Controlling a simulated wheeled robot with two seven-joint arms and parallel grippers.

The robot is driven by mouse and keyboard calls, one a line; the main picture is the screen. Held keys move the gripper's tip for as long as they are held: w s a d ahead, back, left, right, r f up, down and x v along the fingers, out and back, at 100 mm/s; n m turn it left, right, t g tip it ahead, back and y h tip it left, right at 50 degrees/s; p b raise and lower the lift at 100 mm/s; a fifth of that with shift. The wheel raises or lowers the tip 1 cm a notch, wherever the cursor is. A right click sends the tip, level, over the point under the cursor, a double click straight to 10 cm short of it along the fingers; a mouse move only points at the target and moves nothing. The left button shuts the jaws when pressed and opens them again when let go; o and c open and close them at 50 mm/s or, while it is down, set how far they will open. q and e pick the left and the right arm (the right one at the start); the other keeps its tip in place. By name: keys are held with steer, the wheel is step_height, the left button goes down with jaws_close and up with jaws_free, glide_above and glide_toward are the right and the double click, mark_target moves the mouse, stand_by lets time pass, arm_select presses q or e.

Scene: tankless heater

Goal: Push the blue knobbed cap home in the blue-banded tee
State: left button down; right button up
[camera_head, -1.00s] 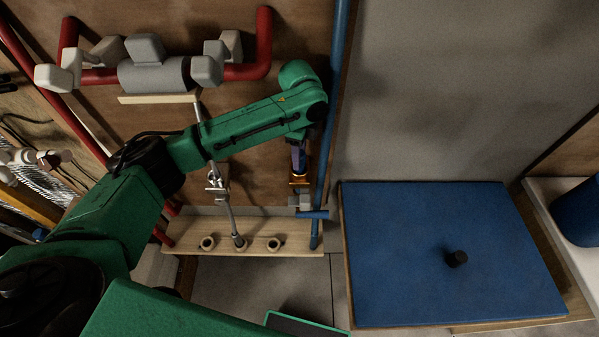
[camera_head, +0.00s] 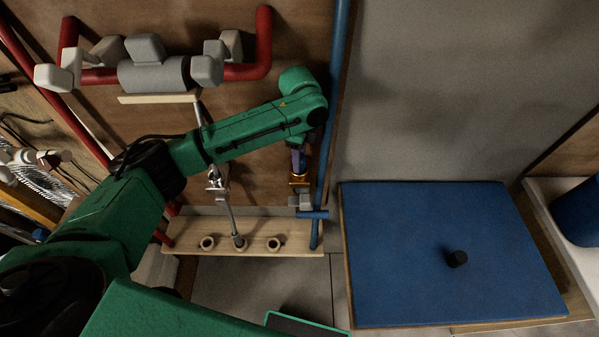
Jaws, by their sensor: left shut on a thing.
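My left gripper (camera_head: 301,203) points down beside the lower end of the blue pipe (camera_head: 332,90). It is shut, with its fingertips right at a short blue crosspiece (camera_head: 312,214) low on that pipe, where the blue-banded tee appears to be. The blue knobbed cap is largely hidden between the fingers and is too small to make out clearly. I cannot tell how deep it sits in the tee. My right gripper is not in view.
A wooden rail (camera_head: 190,233) with several round sockets runs below. A grey valve body on red pipes (camera_head: 155,72) is at the upper left. A grey rod (camera_head: 229,205) stands left of the gripper.

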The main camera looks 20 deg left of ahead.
arm_select(q)
steer(key=shift+s+f, duration=0.1)
steer(key=shift+f, duration=0.2)
stand_by(0.4)
steer(key=shift+c, duration=1.9)
jaws_free()
step_height(320, 180, up, 7)
steer(key=shift+f+b, duration=0.1)
steer(key=shift+b, duration=1)
steer(key=shift+r, duration=0.35)
